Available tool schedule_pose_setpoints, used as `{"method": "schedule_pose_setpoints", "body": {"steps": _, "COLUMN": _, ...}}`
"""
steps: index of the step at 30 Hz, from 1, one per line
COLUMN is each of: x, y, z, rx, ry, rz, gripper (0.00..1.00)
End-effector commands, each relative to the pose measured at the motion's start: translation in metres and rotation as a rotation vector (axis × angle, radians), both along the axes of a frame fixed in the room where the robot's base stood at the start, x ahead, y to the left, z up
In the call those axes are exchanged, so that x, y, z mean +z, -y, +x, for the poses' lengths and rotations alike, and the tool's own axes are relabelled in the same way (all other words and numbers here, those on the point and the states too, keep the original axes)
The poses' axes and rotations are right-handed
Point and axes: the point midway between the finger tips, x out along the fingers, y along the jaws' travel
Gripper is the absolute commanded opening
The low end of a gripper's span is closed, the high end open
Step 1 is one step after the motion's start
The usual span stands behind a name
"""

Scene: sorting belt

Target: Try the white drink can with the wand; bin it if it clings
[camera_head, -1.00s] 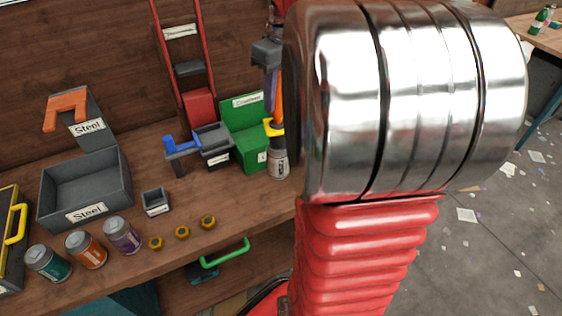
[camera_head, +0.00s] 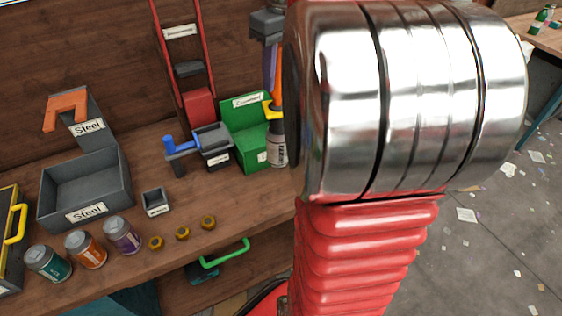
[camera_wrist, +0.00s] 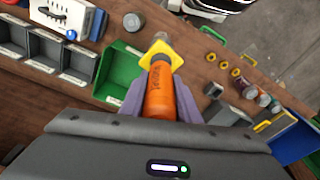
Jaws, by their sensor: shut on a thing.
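My gripper (camera_head: 271,75) is shut on the orange wand (camera_wrist: 160,92), which has a yellow guard (camera_wrist: 162,54). The wand points down.
Teal, orange and purple cans (camera_head: 121,235), several nuts (camera_head: 182,233) and a small grey box (camera_head: 155,208) line the front. Another round object (camera_wrist: 134,22) stands near the wand.

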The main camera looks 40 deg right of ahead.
Motion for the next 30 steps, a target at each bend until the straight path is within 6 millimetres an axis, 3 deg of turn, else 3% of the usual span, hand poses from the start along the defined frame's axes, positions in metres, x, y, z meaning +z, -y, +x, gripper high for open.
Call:
{"method": "schedule_pose_setpoints", "body": {"steps": 21, "x": 0.039, "y": 0.0, "z": 0.0, "rx": 0.001, "ry": 0.001, "rz": -0.001, "gripper": 0.02}}
{"method": "schedule_pose_setpoints", "body": {"steps": 30, "x": 0.04, "y": 0.0, "z": 0.0, "rx": 0.0, "ry": 0.001, "rz": -0.001, "gripper": 0.02}}
